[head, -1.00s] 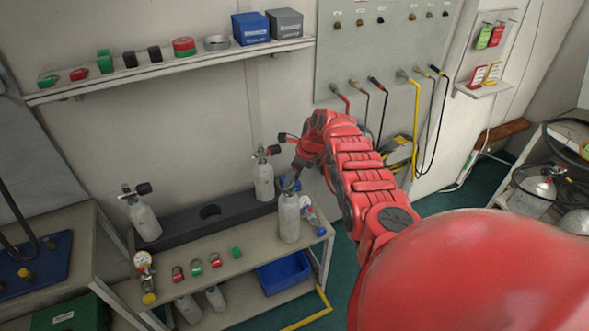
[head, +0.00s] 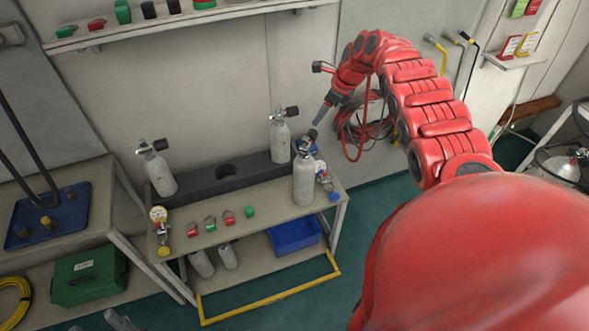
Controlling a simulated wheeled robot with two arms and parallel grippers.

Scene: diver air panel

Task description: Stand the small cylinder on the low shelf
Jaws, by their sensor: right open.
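A grey cylinder (head: 304,182) with a dark valve stands upright at the right front of the cart's top (head: 272,198). Two similar cylinders, one left (head: 161,176) and one right (head: 280,143), stand in a black rack (head: 205,180); an empty round hole is between them. Two smaller grey cylinders (head: 202,263) (head: 229,257) are on the cart's low shelf (head: 256,249), partly hidden by the top. My right gripper (head: 317,121) is open and empty, just above the front cylinder's valve; its tips are small and any contact is unclear.
A blue bin (head: 297,236) fills the right of the low shelf. Red and green fittings (head: 210,222) and a gauge (head: 158,215) lie along the top's front. A yellow rail (head: 272,298) runs low in front. A green box (head: 88,277) is left.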

